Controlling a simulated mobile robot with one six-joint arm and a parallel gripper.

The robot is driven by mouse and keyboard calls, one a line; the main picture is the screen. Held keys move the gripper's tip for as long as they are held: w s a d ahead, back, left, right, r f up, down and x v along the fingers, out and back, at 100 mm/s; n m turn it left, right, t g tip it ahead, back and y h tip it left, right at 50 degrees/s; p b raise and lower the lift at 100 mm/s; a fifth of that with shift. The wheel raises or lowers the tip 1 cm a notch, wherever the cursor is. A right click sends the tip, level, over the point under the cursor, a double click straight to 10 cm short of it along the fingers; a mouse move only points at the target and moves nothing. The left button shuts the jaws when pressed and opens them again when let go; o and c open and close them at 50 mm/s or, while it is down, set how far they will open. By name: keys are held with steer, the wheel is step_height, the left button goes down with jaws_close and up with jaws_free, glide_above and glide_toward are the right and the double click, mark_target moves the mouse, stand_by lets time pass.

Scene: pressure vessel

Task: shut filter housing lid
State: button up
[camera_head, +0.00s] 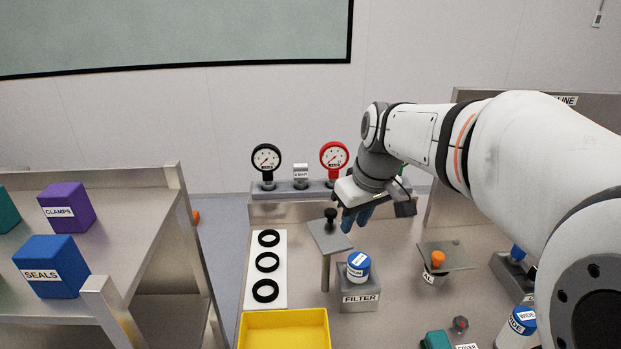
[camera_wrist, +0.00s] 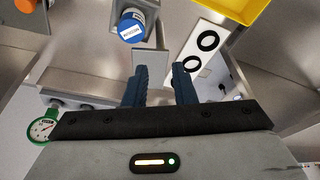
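The filter housing (camera_head: 359,302) is a grey box labelled FILTER on the bench. A blue-and-white cartridge (camera_head: 358,268) stands in its top and also shows in the wrist view (camera_wrist: 131,26). The lid seems to be the grey square plate (camera_head: 322,241) with a black knob, raised on a post left of the housing and not over the cartridge. A grey plate, likely this lid, shows ahead of the fingers in the wrist view (camera_wrist: 150,62). My gripper (camera_head: 355,225) is open, its blue fingers (camera_wrist: 160,68) apart. It is just right of the knob; I see no contact.
A white strip with black rings (camera_head: 281,280) and a yellow bin (camera_head: 285,316) are left of the housing. Gauges (camera_head: 334,156) stand behind. A plate with an orange knob (camera_head: 438,259) is to the right. A shelf with boxes (camera_head: 52,267) stands far left.

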steer(key=w+n, duration=0.1)
steer(key=w, duration=0.3)
steer(key=w+a+n, duration=0.1)
steer(key=w, duration=0.3)
steer(key=w+a+r+n+y, duration=0.1)
steer(key=w+n, duration=0.1)
steer(key=w, duration=0.2)
steer(key=shift+w+a+p, duration=0.1)
steer(key=shift+a+p, duration=0.15)
steer(key=shift+p, duration=0.05)
steer(key=c, duration=0.4)
steer(key=w+n, duration=0.1)
steer(key=w, duration=0.1)
steer(key=w+a+n, duration=0.1)
steer(key=w, duration=0.2)
steer(key=w+f+y, duration=0.1)
steer(key=w, duration=0.1)
steer(key=shift+w+a+n+g, duration=0.3)
steer(key=shift+a+n, duration=0.1)
jaws_close()
steer(key=p, duration=0.4)
glide_above(323, 219)
step_height(323, 219, down, 10)
steer(key=shift+a+r, duration=0.1)
steer(key=shift+a, duration=0.05)
steer(key=shift+f, duration=0.2)
steer(key=shift+d, duration=0.2)
